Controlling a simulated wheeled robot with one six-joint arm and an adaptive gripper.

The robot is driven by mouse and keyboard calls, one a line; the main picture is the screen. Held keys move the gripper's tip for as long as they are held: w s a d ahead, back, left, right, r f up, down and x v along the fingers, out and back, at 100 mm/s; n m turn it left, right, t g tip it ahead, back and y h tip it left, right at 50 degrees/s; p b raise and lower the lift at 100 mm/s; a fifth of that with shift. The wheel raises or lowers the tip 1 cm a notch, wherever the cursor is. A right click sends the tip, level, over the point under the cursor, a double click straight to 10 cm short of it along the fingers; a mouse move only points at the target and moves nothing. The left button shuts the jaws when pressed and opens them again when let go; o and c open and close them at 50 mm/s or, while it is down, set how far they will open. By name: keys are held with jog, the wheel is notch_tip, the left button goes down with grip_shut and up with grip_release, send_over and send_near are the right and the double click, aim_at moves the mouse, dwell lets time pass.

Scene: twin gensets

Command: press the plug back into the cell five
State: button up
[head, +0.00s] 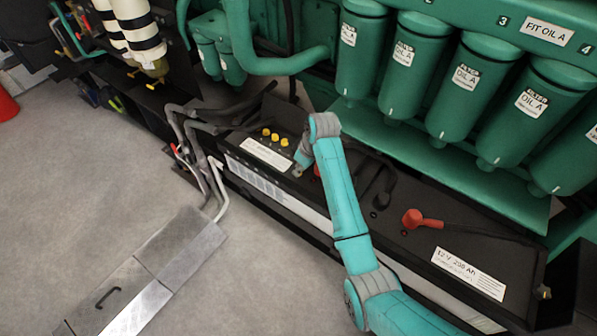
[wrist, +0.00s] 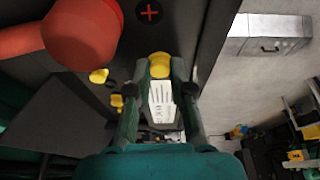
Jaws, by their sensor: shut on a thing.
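In the wrist view a yellow plug (wrist: 160,62) sits between the tips of my gripper (wrist: 159,72), which is shut on it. The plug is over or at the dark top of the battery. Whether it touches an opening is hidden. Two other yellow plugs (wrist: 98,76) (wrist: 117,101) lie to its left. My gripper (head: 298,170) is low at the battery's front edge, right of that row. The held plug and the cell five opening cannot be made out there.
A red terminal cover (wrist: 80,32) is close to my gripper, with a red plus mark (wrist: 149,12) nearby. Another red cover (head: 412,219) is on the right battery. Green filters (head: 403,60) hang behind. Cables (head: 195,150) run at the left.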

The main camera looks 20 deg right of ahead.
jog(key=shift+r, duration=1.95)
